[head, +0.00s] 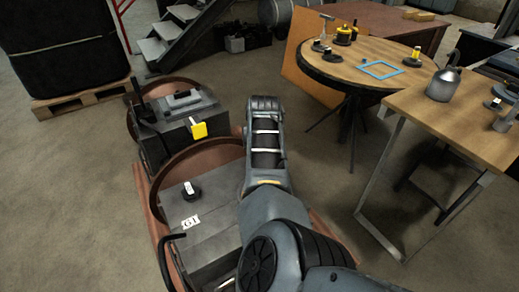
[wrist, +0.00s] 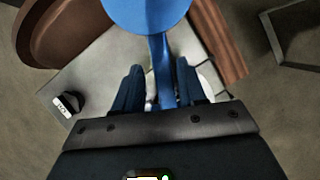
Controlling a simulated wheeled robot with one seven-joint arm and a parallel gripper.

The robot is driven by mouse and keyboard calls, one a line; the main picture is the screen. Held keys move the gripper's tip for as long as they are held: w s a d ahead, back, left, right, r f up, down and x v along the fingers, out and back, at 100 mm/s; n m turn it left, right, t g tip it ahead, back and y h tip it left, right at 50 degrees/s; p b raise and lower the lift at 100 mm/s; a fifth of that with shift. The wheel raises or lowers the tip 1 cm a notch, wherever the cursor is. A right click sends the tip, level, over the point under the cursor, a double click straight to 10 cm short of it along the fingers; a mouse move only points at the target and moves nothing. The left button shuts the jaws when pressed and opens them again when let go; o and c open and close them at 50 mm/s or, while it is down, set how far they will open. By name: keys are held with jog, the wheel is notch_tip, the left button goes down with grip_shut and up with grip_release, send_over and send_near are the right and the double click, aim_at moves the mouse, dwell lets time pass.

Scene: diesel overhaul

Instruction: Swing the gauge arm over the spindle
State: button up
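In the wrist view my gripper (wrist: 160,88) has its two dark fingers apart. A blue bar, seemingly the gauge arm (wrist: 161,52), runs down between them from a round blue disc (wrist: 146,12). A narrow gap shows beside the bar on the left; contact on the right is unclear. A pale surface shows around the fingers. In the head view my own arm hides my gripper and the blue part. A black knob with a white mark (head: 191,190) stands on the grey block labelled G1 (head: 215,205); it also shows in the wrist view (wrist: 68,104). I cannot identify the spindle.
Reddish-brown curved rims (head: 205,148) surround the work. A round table (head: 345,68) and a wooden bench (head: 440,105) stand at right. Open floor (head: 325,165) lies between.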

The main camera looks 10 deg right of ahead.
jog(key=shift+o, duration=0.4)
jog(key=shift+r, duration=0.15)
jog(key=shift+s+r, duration=0.1)
jog(key=shift+r, duration=0.15)
jog(key=shift+p+v, duration=0.4)
jog(key=shift+v, duration=3.15)
jog(key=shift+d+f, duration=0.1)
